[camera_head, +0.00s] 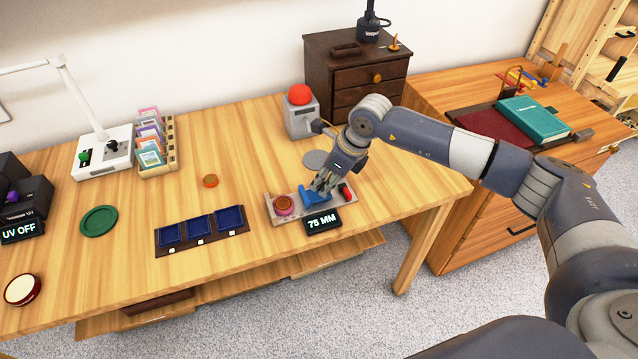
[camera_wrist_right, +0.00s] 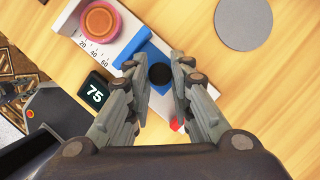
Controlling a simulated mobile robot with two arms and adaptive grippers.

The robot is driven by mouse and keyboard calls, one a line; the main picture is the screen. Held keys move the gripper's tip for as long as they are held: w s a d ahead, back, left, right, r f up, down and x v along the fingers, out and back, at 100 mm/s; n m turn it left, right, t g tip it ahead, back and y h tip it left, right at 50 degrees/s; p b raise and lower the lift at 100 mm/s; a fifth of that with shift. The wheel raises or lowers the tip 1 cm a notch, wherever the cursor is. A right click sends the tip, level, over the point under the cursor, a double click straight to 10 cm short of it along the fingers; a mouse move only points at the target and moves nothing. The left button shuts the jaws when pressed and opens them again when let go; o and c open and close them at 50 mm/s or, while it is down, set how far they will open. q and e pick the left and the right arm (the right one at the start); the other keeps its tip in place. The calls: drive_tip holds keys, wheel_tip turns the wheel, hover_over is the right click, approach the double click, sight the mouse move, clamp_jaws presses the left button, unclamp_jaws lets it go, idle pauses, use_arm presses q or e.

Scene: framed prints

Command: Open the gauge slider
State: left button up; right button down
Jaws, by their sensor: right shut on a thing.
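The gauge (camera_head: 300,206) is a pale bar on the wooden table, with a scale marked 20, 40, 60 in the right wrist view (camera_wrist_right: 84,38). Its blue slider (camera_head: 314,198) crosses the bar and carries a black knob (camera_wrist_right: 159,74). A pink-and-orange round piece (camera_head: 284,204) sits at the bar's left end. The black display (camera_head: 322,221) reads 75 MM. My right gripper (camera_head: 324,187) is over the slider, its fingers shut on the knob from both sides. The fingers partly hide the bar. My left gripper is not in view.
A grey disc (camera_head: 316,159) and a grey box with a red button (camera_head: 300,96) stand behind the gauge. A tray with blue squares (camera_head: 201,230) lies to its left. A dark drawer chest (camera_head: 352,68) stands at the back. The table's front edge is close.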

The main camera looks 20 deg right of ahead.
drive_tip(key=c, duration=1.4)
unclamp_jaws()
drive_tip(key=shift+a, duration=0.1)
drive_tip(key=shift+r, duration=0.1)
drive_tip(key=v, duration=1.2)
drive_tip(key=shift+w+a, duration=0.1)
